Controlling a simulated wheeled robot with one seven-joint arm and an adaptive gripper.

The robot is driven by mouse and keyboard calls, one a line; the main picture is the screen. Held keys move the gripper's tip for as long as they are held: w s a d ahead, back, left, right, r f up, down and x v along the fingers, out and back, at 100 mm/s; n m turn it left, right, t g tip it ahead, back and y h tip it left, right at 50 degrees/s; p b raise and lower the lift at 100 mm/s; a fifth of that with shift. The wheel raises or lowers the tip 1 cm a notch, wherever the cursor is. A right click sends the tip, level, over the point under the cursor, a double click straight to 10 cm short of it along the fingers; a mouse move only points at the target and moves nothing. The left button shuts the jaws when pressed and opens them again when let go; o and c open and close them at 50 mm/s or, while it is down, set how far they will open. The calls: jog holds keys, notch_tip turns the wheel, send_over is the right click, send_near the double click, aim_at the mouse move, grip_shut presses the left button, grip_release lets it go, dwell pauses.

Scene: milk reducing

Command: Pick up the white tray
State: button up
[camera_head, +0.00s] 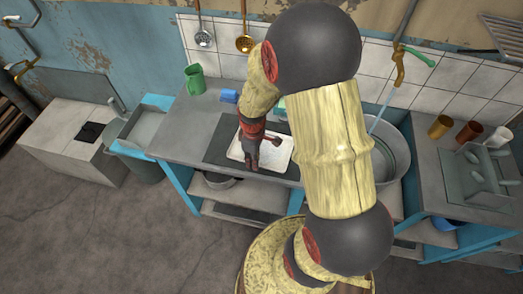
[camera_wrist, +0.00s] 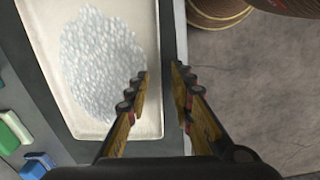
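The white tray (camera_head: 288,157) lies on a dark mat on the grey counter in the head view. In the wrist view the white tray (camera_wrist: 150,40) fills the upper left and holds a heap of small white grains (camera_wrist: 95,55). My gripper (camera_head: 253,162) reaches down over the tray and hides part of it. In the wrist view my gripper (camera_wrist: 160,76) is open, with a gap between its fingers. The tray's long right edge runs through that gap in the picture. Whether the fingers touch the tray cannot be told.
The dark mat (camera_head: 220,138) lies under the tray. A round basin (camera_head: 398,150) under a running tap is to the right. Green and blue blocks (camera_wrist: 14,128) show in the wrist view's left.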

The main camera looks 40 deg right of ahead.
jog(key=shift+f, duration=0.5)
jog(key=shift+c, duration=0.8)
jog(key=c, duration=0.4)
jog(key=shift+r, duration=0.1)
grip_shut()
